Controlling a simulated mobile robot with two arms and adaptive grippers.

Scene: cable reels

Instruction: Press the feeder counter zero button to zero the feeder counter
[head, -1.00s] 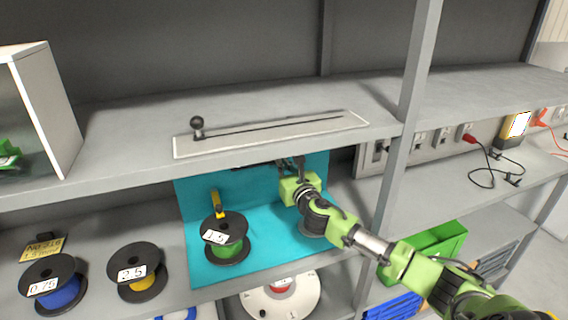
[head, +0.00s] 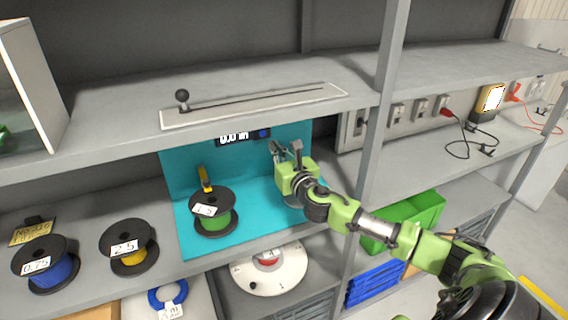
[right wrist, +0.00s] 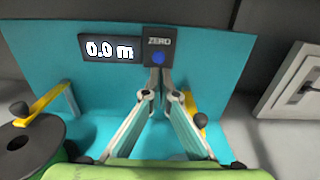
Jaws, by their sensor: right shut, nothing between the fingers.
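The feeder counter display (head: 233,138) is on the upper part of a teal back panel, under the shelf edge. In the right wrist view the display (right wrist: 109,50) reads 0.0 m. The blue zero button (right wrist: 157,58) is on a dark plate marked ZERO, right of the display. The button also shows in the head view (head: 264,133). My right gripper (head: 285,147) is shut and empty, in front of the panel, right of and below the button in the head view. In the right wrist view its fingertips (right wrist: 160,78) appear just below the button; contact cannot be told. My left gripper is out of view.
A green-wire reel (head: 213,213) marked 1.5 stands on the teal base, left of my right gripper, by a yellow arm (head: 204,180). Yellow (head: 129,247) and blue (head: 46,263) reels stand farther left. The shelf (head: 300,70) overhangs the panel; a grey post (head: 379,130) is close right.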

